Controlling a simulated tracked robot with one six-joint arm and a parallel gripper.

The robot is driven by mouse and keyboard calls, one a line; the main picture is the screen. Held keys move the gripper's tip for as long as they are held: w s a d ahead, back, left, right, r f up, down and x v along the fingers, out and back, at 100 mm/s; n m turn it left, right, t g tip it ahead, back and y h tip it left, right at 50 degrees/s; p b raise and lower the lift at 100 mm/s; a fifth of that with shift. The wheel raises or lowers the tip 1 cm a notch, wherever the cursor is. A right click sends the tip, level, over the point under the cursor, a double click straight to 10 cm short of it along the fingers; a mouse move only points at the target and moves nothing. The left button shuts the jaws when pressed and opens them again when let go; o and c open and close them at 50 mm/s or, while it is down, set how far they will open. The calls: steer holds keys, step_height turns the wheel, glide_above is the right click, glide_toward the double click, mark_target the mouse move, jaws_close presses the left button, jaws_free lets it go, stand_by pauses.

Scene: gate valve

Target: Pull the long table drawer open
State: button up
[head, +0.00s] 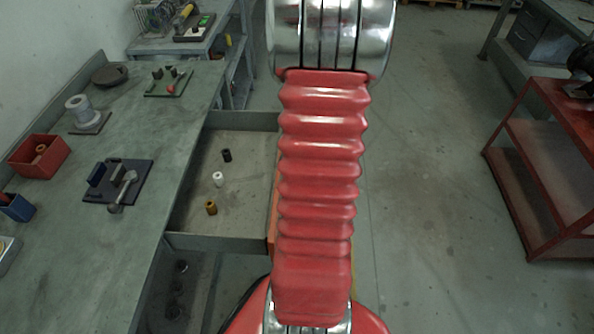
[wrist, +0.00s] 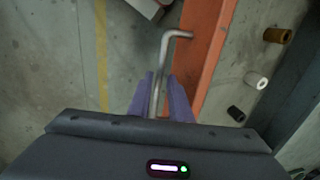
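The long table drawer (head: 215,243) stands pulled out from under the workbench in the head view, its inside open to view. Its orange front (wrist: 203,50) runs along the right of the wrist view, and a strip shows beside my arm in the head view. The bent metal handle (wrist: 166,50) stands off that front. My gripper (wrist: 160,82) has its two purple-grey fingers close on both sides of the handle bar and appears shut on it. In the head view my red arm hides the gripper and handle.
The workbench (head: 60,250) carries a red bin (head: 39,156) and fixtures. A red cart (head: 545,150) stands at the right. The floor (head: 430,200) between is clear.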

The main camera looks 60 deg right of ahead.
steer(key=shift+o, duration=1)
step_height(320, 180, up, 13)
steer(key=s+d, duration=0.1)
steer(key=s, duration=0.1)
steer(key=shift+d+r, duration=0.15)
steer(key=shift+r, duration=0.05)
steer(key=shift+s, duration=0.1)
